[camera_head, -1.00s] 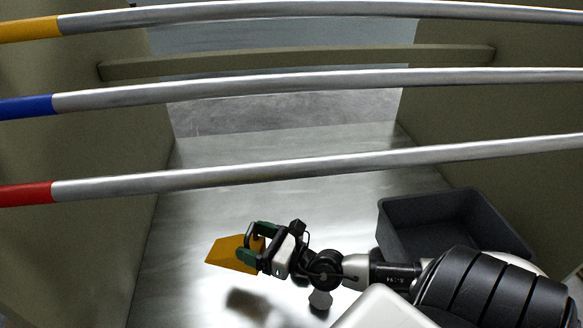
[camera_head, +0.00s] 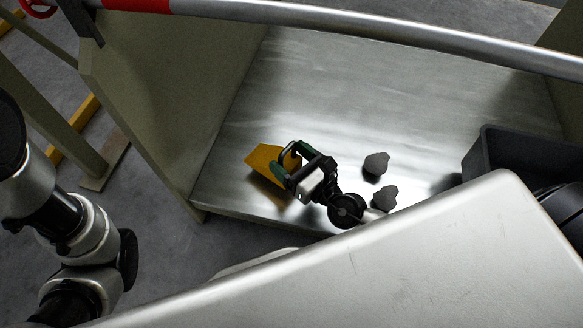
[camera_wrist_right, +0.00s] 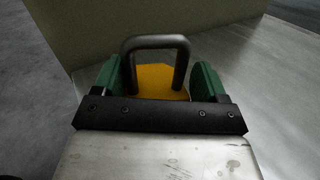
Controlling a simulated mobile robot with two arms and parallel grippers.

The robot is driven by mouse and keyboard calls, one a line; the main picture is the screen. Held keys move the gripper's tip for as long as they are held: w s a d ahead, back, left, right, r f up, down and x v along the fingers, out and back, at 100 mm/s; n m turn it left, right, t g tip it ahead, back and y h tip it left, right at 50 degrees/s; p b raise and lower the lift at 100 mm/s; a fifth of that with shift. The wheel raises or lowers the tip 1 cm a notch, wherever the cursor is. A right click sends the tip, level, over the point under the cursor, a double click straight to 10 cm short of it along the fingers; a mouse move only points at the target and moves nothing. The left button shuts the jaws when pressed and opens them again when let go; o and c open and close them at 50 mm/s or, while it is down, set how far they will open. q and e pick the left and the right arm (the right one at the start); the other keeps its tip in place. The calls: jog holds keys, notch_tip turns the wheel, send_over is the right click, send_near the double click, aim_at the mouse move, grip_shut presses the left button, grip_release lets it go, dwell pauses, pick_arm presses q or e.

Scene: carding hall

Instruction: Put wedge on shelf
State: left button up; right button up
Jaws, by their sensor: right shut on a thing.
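The orange-yellow wedge (camera_head: 264,158) is in my right gripper (camera_head: 289,161), above or on the bare metal surface (camera_head: 330,95) between side panels; I cannot tell if they touch. In the right wrist view the wedge (camera_wrist_right: 160,76) sits between the green finger pads of the right gripper (camera_wrist_right: 157,82). A dark loop stands across it there. The fingers are shut on the wedge and hide part of it. Part of my left arm shows at the left of the head view; its gripper is out of view.
A silver rail (camera_head: 350,30) with a red end crosses above the metal surface. Two grey lumps (camera_head: 376,163) (camera_head: 384,197) lie right of the gripper. A dark bin (camera_head: 520,150) stands at the right. A beige panel (camera_head: 165,85) bounds the left.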

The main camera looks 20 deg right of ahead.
notch_tip(320, 180, down, 4)
jog(key=b, duration=0.3)
jog(key=shift+f+b, duration=0.1)
jog(key=shift+b, duration=0.2)
jog(key=shift+r, duration=0.2)
jog(key=shift+f, duration=0.15)
jog(key=o, duration=1.5)
jog(key=shift+c, duration=0.2)
